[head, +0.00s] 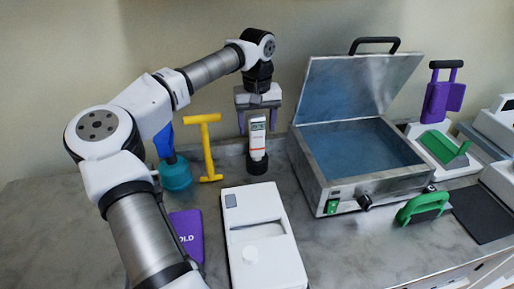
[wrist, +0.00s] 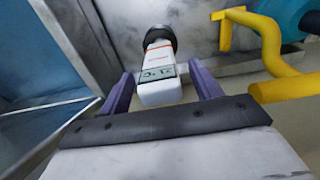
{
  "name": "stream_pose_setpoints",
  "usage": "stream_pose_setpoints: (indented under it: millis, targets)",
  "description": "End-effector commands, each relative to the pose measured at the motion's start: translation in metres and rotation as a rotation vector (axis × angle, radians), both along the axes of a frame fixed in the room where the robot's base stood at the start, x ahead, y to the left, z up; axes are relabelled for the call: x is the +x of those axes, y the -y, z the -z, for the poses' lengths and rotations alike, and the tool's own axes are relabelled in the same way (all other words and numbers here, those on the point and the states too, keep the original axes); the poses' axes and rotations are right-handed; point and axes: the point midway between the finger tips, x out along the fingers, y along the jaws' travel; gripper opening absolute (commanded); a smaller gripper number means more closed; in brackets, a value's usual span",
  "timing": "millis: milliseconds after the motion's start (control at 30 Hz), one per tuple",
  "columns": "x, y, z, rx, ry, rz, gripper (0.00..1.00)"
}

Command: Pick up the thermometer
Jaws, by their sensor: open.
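The thermometer (head: 257,140) is a white upright device with a small display and orange-red marking, standing in a black round base (head: 257,163) near the back wall. My gripper (head: 258,127) is above it, pointing down, with its two purple fingers apart. In the wrist view, the thermometer (wrist: 158,72) shows its display end between the open fingers (wrist: 160,78). The fingers stand to either side of its top; I cannot tell whether either touches it.
A yellow T-shaped tool (head: 208,150) and a teal-based blue item (head: 175,172) stand to the left. An open metal case (head: 350,190) stands close on the right. A white device (head: 262,235) and a purple pack (head: 187,230) lie in front.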

Motion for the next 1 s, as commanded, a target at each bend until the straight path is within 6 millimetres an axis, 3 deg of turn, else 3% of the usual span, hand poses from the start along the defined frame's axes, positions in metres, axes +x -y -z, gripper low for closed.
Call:
stream_pose_setpoints:
  millis: [233,700,1000]
  targets:
    - [0.0001,-0.0002,0.0013,0.0,0.001,-0.001,0.61]
    - [0.0001,-0.0001,0.0009,0.0,0.001,-0.001,0.01]
    - [-0.0003,0.0,-0.0014,0.0,0.001,-0.001,0.01]
